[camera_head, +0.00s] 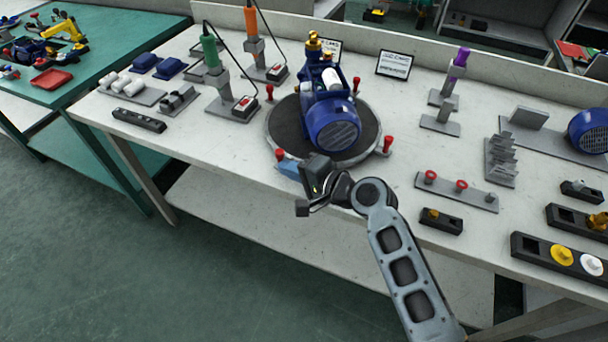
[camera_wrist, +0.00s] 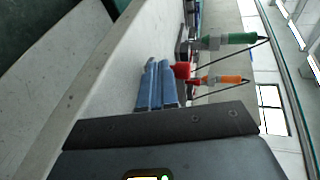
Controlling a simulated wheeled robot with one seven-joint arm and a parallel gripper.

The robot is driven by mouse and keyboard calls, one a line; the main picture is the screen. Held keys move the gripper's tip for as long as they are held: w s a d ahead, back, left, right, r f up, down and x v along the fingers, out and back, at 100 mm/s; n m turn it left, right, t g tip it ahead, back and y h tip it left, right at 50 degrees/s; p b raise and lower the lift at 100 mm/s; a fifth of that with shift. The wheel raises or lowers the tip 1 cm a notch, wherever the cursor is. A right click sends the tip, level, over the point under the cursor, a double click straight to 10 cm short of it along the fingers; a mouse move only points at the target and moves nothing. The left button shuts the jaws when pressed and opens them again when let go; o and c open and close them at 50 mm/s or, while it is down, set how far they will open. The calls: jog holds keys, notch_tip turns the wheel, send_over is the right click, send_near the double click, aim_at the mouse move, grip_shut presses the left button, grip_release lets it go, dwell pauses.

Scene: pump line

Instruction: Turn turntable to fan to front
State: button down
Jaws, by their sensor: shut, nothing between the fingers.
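The turntable (camera_head: 282,128) is a dark round plate with a grey rim in the middle of the bench. A blue pump (camera_head: 318,88) stands on it, its round fan end (camera_head: 336,128) facing the front and slightly right in the head view. Red knobs stand around the rim, among them a front left knob (camera_head: 280,154) and a front right knob (camera_head: 387,144). My gripper (camera_head: 281,166) is shut and empty at the front left rim, close to the front left knob. In the wrist view, its blue fingers (camera_wrist: 157,64) point towards a red knob (camera_wrist: 182,70); contact is unclear.
Green (camera_head: 211,52) and orange (camera_head: 251,20) screwdrivers stand in holders at left. A grey rack with red rings (camera_head: 461,186) and a black tray (camera_head: 441,221) lie to the right. The bench front edge is just below my gripper.

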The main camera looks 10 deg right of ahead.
jog(key=w+a, duration=0.3)
jog(key=shift+a+b, duration=0.1)
jog(key=shift+b, duration=0.25)
jog(key=shift+w+a, duration=0.75)
jog(key=shift+w, duration=0.15)
jog(key=shift+w+a, duration=0.3)
jog(key=shift+w, duration=0.2)
jog(key=shift+w+a, duration=0.25)
jog(key=shift+w, duration=0.2)
jog(key=shift+w+a+m+t+h+p, duration=0.25)
jog(key=shift+w+m+h+p, duration=0.1)
jog(key=shift+w, duration=0.15)
jog(key=shift+w+a+m+t+h+p, duration=0.15)
jog(key=shift+w+m+t+h+p, duration=0.15)
jog(key=shift+w, duration=0.2)
jog(key=shift+w+h, duration=0.1)
jog(key=shift+h, duration=0.15)
